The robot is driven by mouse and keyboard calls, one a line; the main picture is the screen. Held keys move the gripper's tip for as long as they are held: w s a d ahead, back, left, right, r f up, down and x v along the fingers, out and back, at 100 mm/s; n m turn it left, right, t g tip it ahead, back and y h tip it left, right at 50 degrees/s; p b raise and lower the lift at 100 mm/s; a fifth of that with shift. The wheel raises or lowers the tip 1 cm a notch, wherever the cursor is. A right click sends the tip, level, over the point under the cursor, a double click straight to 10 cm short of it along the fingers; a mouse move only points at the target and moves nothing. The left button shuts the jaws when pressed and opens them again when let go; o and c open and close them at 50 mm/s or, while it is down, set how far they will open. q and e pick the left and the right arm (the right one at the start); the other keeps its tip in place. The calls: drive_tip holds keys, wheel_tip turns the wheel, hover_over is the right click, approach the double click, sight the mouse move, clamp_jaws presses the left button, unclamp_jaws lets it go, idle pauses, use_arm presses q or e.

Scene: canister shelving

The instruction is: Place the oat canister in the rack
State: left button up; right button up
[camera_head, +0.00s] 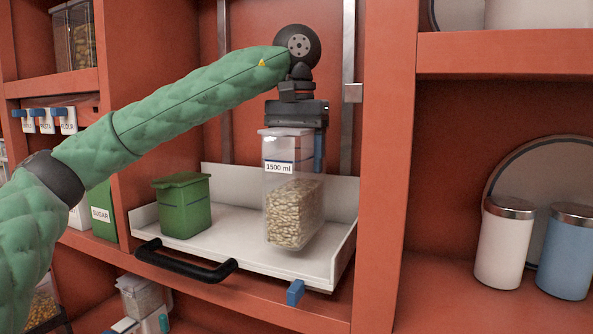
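The oat canister (293,205) is a clear, tall container with a pale lid, a "1500 ml" label and pale oats or grains in its lower half. It is upright over the white pull-out rack tray (232,250); I cannot tell whether its base touches the tray floor. My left gripper (318,152) comes down from above, with its black body just over the lid. A bluish finger lies along the canister's right side and the gripper appears closed on it; the other finger is hidden. My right gripper is not in view.
A green lidded bin (184,207) stands on the tray's left side. The tray has a black front handle (185,264) and a blue clip (295,292) near its right corner. Red shelf uprights flank it. White (503,245) and blue (567,252) canisters stand right.

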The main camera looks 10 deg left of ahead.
use_arm(q)
wheel_tip(320, 180, down, 3)
drive_tip(key=shift+w+f+p, duration=0.1)
drive_tip(key=shift+f+p, duration=0.05)
drive_tip(key=shift+p, duration=0.45)
drive_tip(key=shift+f, duration=0.15)
drive_tip(key=o, duration=1.9)
